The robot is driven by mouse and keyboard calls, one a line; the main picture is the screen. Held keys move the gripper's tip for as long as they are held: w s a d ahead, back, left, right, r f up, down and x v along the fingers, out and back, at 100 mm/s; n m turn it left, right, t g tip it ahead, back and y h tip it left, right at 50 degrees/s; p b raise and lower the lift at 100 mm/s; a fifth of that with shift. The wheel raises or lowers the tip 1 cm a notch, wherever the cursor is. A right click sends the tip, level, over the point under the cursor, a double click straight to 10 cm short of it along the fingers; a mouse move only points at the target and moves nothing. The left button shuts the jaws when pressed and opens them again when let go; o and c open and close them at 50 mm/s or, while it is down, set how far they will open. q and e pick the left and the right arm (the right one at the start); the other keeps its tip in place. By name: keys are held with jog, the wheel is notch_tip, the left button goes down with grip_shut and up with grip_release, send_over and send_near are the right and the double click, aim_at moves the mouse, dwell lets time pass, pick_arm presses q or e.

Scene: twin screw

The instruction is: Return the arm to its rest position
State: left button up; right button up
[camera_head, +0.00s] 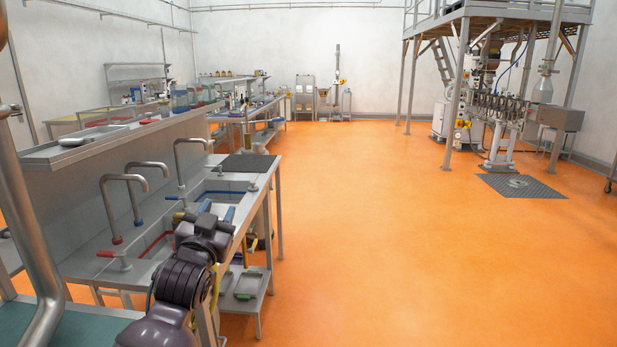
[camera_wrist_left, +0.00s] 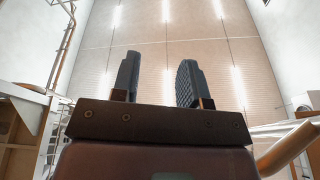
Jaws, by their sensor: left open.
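My left arm comes in from the bottom of the head view, and its gripper (camera_head: 217,211) is up by the sink counter. In the left wrist view the two dark fingers of my left gripper (camera_wrist_left: 158,82) stand apart with nothing between them. That view looks up at the ceiling and its light strips. I cannot tell how far the gripper is from the counter's edge. My right gripper is in neither view.
The metal sink counter (camera_head: 90,240) with several curved taps is on the left, close to my arm. A shelf with small green trays (camera_head: 245,284) is below it. The orange floor (camera_head: 400,220) is clear to the right. A machine stands under a platform (camera_head: 480,20) at the far right.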

pick_arm(q)
jog(key=s+a+f+n+g, duration=0.1)
jog(key=s+a+f+g, duration=0.2)
jog(key=s+f, duration=0.8)
jog(key=s+a+f+n+g+y, duration=0.1)
jog(key=s+a+f+g, duration=0.2)
jog(key=s+f, duration=0.8)
jog(key=s+a+f+n+g+y, duration=0.1)
jog(key=s+a+f+g, duration=0.2)
jog(key=s+f, duration=0.8)
notch_tip(320, 180, down, 7)
jog(key=shift+s+a+n, duration=0.2)
jog(key=shift+a+n, duration=0.15)
jog(key=shift+n, duration=0.05)
